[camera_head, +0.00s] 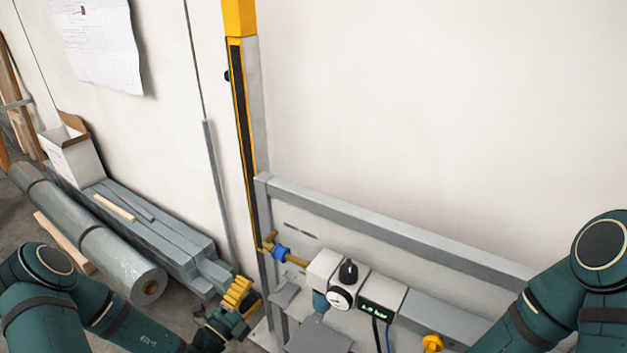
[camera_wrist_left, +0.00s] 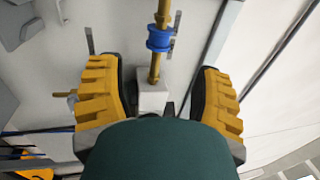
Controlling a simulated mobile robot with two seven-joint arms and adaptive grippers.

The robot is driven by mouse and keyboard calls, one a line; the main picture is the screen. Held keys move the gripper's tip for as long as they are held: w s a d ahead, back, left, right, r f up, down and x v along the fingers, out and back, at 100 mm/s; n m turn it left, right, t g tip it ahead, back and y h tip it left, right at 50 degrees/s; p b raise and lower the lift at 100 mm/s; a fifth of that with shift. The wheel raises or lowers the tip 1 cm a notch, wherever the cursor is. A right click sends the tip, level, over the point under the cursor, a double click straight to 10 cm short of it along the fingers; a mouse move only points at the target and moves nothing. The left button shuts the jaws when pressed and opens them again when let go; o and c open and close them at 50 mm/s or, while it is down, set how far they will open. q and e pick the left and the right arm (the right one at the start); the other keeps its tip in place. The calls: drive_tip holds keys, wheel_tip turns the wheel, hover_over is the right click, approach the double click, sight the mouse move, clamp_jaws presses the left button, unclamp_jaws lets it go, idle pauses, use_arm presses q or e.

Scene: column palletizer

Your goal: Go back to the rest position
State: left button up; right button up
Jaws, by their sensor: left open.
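My left gripper (camera_head: 240,300) is low in the head view, left of the grey frame and the pneumatic unit. In the left wrist view its two yellow ribbed fingers (camera_wrist_left: 160,98) stand wide apart with nothing held between them. Beyond the gap, a brass pipe with a blue fitting (camera_wrist_left: 160,40) runs to a light grey block (camera_wrist_left: 153,97). The same blue fitting (camera_head: 281,253) shows in the head view, right of and above the gripper.
A grey frame rail (camera_head: 390,228) crosses in front of the white wall. Below it sit a gauge (camera_head: 341,298) and a green-lit display box (camera_head: 378,309) with cables. A yellow-black column (camera_head: 241,110) rises behind. Grey beams (camera_head: 150,235) and a wrapped roll (camera_head: 95,235) lie at left.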

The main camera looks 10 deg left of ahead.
use_arm(q)
drive_tip(key=s+d+f+m+g+h, duration=0.2)
drive_tip(key=s+d+m+g+h, duration=0.3)
drive_tip(key=d+m+g, duration=0.25)
drive_tip(key=s+d+f+m+g+h, duration=0.1)
drive_tip(key=s+d+m+g+h, duration=0.4)
drive_tip(key=d+m, duration=0.4)
drive_tip(key=s+d+f+m+g+y, duration=0.2)
drive_tip(key=s+f+m+g+y, duration=0.4)
drive_tip(key=s+m+g, duration=0.55)
wheel_tip(320, 180, down, 3)
drive_tip(key=a+m+t+y, duration=0.2)
drive_tip(key=m+y, duration=0.2)
drive_tip(key=m, duration=0.5)
drive_tip(key=w+m+t+y, duration=0.3)
drive_tip(key=w+m, duration=0.4)
drive_tip(key=m, duration=0.4)
drive_tip(key=shift+a+f+t, duration=0.3)
drive_tip(key=shift+a+t, duration=0.05)
drive_tip(key=shift+t, duration=0.45)
